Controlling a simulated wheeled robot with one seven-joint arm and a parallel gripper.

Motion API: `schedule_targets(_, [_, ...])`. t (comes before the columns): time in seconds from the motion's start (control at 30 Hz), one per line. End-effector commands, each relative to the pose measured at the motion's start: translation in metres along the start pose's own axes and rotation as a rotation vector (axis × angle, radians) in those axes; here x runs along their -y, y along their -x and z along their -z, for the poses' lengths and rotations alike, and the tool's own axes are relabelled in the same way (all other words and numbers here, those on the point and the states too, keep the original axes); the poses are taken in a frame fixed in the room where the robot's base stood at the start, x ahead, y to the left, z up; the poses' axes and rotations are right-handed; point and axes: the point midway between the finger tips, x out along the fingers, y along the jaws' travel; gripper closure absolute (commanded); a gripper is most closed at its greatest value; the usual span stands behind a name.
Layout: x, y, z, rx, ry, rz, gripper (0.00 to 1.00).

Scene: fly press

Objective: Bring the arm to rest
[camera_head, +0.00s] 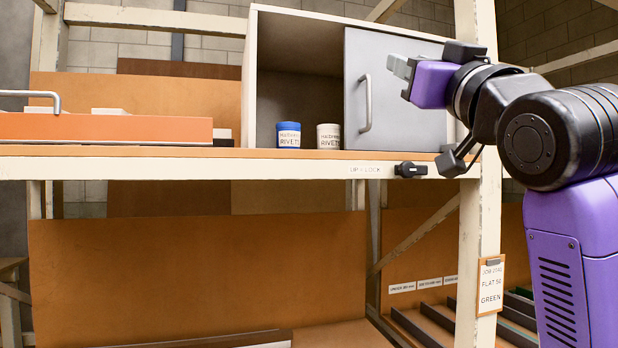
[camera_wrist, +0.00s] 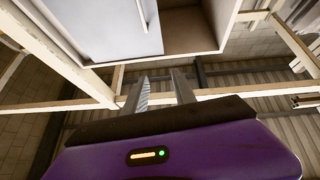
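My gripper (camera_head: 399,68) is at the upper right in the head view, in front of the grey sliding door (camera_head: 405,100) of a cabinet. My purple arm reaches up to it from the right edge. In the wrist view my gripper (camera_wrist: 161,77) shows two fingers with a clear gap and nothing between them. The door (camera_wrist: 110,28) and its handle (camera_wrist: 142,12) lie beyond the fingertips there. I cannot tell the exact distance from the fingers to the door.
The cabinet (camera_head: 298,9) is open on its left, with a blue-labelled tin (camera_head: 288,135) and a pale tin (camera_head: 328,136) at the opening. An orange drawer (camera_head: 100,127) is at left. A black lock lever (camera_head: 410,170) sits on the shelf edge. A post with a job card (camera_head: 490,286) stands near my arm.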

Motion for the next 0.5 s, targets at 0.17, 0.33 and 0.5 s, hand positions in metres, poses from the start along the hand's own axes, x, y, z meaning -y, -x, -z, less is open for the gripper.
schedule_targets(0.17, [-0.01, 0.033, -0.074, -0.033, -0.032, -0.02, 0.68])
schedule_targets(0.33, [-0.016, 0.073, -0.135, -0.05, -0.053, -0.046, 0.68])
schedule_targets(0.5, [-0.018, 0.123, -0.191, -0.049, -0.066, -0.08, 0.68])
